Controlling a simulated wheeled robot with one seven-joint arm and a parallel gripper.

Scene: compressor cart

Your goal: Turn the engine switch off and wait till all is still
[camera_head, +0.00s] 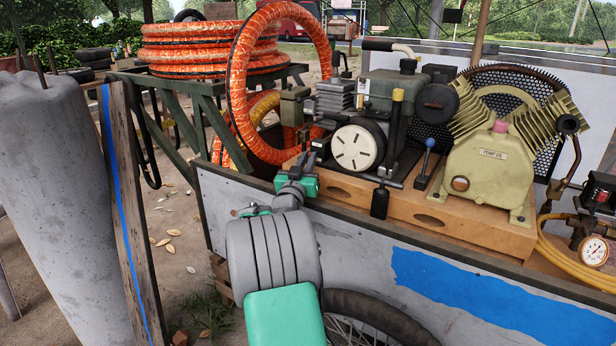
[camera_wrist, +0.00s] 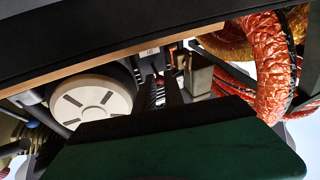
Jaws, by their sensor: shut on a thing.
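The engine (camera_head: 388,105) stands on a wooden base in the cart, with a round white starter cover (camera_head: 357,148) on its front. The cover also shows at the left of the wrist view (camera_wrist: 92,102). My gripper (camera_head: 314,150) reaches up to the engine's left side, beside the cover. In the wrist view its dark, ridged fingers (camera_wrist: 161,84) are close together against the engine's side. They are shut on a small part there, at the engine switch; the fingers hide it, and its position cannot be read. The tan compressor pump (camera_head: 490,160) stands right of the engine.
Orange hose coils (camera_head: 205,50) lie on a green rack (camera_head: 200,95) at the left, with one loop hanging close to my gripper. The cart's grey side wall (camera_head: 350,240) lies below. A pressure gauge (camera_head: 593,250) is at the far right. A grey column (camera_head: 60,200) stands at the left.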

